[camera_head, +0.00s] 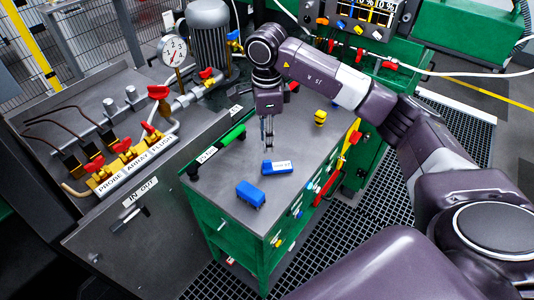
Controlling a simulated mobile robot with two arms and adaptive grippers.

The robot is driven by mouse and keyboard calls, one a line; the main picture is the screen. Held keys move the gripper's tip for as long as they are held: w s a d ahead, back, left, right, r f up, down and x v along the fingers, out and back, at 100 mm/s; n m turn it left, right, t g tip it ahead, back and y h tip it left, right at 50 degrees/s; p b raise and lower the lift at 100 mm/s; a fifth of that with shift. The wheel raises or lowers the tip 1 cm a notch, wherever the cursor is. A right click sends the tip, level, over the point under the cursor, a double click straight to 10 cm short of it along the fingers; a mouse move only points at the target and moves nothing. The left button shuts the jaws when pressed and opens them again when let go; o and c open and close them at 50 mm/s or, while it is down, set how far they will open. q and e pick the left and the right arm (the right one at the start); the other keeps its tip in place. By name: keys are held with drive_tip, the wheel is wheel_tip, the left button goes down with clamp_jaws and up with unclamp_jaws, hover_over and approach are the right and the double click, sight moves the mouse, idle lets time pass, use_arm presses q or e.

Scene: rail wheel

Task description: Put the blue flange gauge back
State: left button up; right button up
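A blue piece with a white label (277,167) lies on the grey top of the green cabinet (226,172). A plain blue block (250,194) sits nearer the cabinet's front edge. I cannot tell for sure which of the two is the flange gauge; the label is too small to read. My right gripper (267,147) points down just behind the labelled piece, with its fingertips apart from it. Its two fingers hang close together with nothing seen between them; how far they are open is unclear. My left gripper is not in view.
A yellow piece (320,117) stands on the cabinet top at the back right. A green bar (232,136) lies along its left edge. A bench with red-handled valves (123,145), a pressure gauge (173,50) and a motor (209,40) stands to the left. Dark grating (383,215) covers the floor at right.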

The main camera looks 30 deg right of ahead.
wheel_tip(320, 180, up, 4)
drive_tip(key=shift+f, duration=0.15)
drive_tip(key=shift+f, duration=0.1)
idle(0.5)
